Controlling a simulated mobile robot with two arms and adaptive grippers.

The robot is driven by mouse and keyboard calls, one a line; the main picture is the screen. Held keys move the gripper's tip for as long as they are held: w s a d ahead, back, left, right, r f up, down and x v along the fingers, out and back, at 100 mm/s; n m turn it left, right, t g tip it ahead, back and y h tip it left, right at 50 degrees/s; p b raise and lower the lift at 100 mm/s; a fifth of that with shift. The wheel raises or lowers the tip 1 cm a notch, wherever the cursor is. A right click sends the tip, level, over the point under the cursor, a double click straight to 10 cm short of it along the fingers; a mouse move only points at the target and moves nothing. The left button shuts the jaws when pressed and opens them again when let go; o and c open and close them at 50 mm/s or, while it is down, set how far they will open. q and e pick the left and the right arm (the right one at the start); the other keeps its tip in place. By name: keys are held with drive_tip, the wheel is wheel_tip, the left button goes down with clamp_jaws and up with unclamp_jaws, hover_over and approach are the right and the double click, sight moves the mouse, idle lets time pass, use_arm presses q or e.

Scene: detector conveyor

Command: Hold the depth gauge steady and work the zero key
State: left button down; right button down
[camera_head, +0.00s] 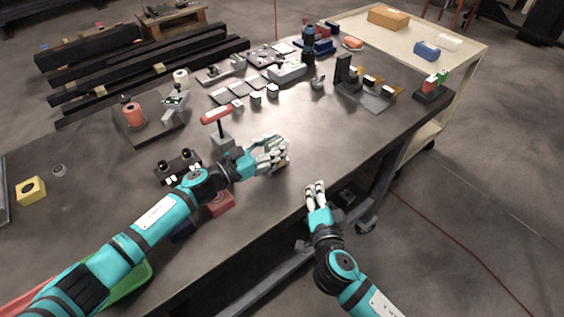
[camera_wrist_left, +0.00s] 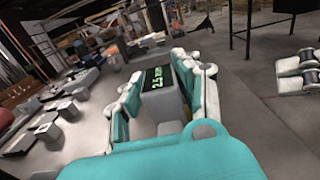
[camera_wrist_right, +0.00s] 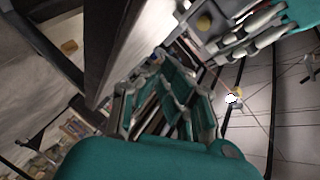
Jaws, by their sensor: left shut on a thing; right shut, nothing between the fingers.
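The depth gauge (camera_wrist_left: 159,79) is a small grey body with a dark screen and green digits in the left wrist view. My left gripper (camera_head: 272,155) is shut on it above the table's front part; its fingers flank the gauge and largely hide it in the head view. The zero key cannot be made out for certain. My right gripper (camera_head: 316,191) is shut and empty, apart from the gauge, to its lower right off the table's front edge. Its fingers also show at the right of the left wrist view (camera_wrist_left: 298,72).
A red-handled tool on a grey block (camera_head: 222,142) stands just left of my left gripper. A dark block with knobs (camera_head: 177,167) and a red block (camera_head: 220,204) are near my left forearm. A black stand (camera_head: 366,92) is farther right. The table (camera_head: 340,140) is bare between.

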sight(281, 162)
drive_tip(key=shift+d, duration=0.2)
drive_tip(key=shift+w+a, duration=0.9)
drive_tip(key=shift+w, duration=0.3)
drive_tip(key=shift+w+a, duration=0.85)
drive_tip(key=shift+w, duration=0.3)
drive_tip(key=shift+w+a, duration=0.9)
drive_tip(key=shift+w, duration=0.3)
drive_tip(key=shift+w+a, duration=0.2)
drive_tip(key=shift+w, duration=0.15)
drive_tip(key=shift+w+a, duration=0.25)
drive_tip(key=shift+w, duration=0.05)
drive_tip(key=shift+s+d, duration=0.5)
drive_tip(key=shift+s, duration=0.15)
